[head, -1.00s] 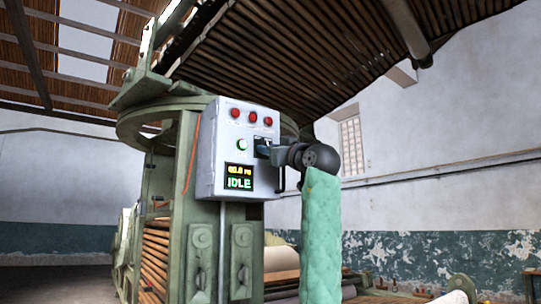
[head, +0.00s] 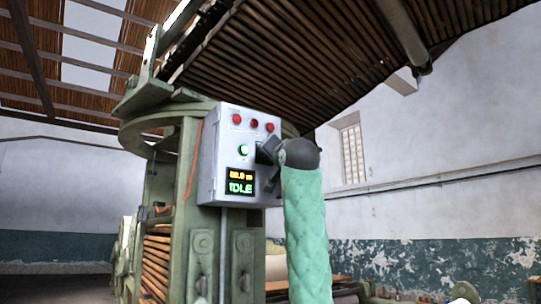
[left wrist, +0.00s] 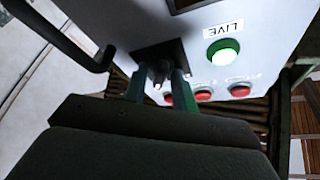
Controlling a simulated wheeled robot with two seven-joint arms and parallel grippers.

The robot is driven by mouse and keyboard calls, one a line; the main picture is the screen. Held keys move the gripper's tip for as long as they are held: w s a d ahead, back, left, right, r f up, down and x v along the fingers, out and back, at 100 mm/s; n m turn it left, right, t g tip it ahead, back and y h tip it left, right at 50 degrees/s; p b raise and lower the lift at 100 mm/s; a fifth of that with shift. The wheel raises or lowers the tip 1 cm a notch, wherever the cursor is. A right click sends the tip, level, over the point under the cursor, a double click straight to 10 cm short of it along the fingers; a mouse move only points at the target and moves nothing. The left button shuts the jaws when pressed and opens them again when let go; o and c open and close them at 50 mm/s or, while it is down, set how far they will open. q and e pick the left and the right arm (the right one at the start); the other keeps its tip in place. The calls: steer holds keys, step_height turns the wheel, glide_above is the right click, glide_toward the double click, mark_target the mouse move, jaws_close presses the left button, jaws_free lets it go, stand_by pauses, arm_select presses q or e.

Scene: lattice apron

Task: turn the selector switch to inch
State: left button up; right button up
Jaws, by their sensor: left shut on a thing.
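The selector switch (left wrist: 158,71) is a small dark knob on a black square plate (left wrist: 170,50) on the control box (head: 211,165). In the left wrist view my left gripper (left wrist: 160,88) has its two fingers on either side of the knob, shut on it. The switch's position marks, including inch, cannot be read. The box's display (head: 240,182) reads IDLE. My right gripper is in neither view.
A lit green LIVE lamp (left wrist: 223,52) is beside the switch, and three red buttons (head: 254,124) run along the box's top. A black bent handle (left wrist: 85,50) sticks out near the gripper. Green machine frame (head: 180,190) stands behind; open air lies to the right.

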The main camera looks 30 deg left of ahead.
arm_select(q)
steer(key=shift+r+m+t+h, duration=0.15)
steer(key=shift+m+t+h, duration=0.3)
steer(key=shift+m, duration=0.65)
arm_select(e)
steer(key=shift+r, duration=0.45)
arm_select(q)
steer(key=shift+o, duration=0.2)
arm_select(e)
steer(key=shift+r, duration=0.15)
arm_select(q)
steer(key=shift+c, duration=0.2)
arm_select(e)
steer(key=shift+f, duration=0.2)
arm_select(q)
steer(key=o, duration=0.7)
steer(key=shift+c, duration=0.2)
steer(key=b+v, duration=0.1)
steer(key=v, duration=0.6)
steer(key=shift+s+d+b, duration=0.25)
steer(key=shift+d+b, duration=0.05)
steer(key=shift+b, duration=0.1)
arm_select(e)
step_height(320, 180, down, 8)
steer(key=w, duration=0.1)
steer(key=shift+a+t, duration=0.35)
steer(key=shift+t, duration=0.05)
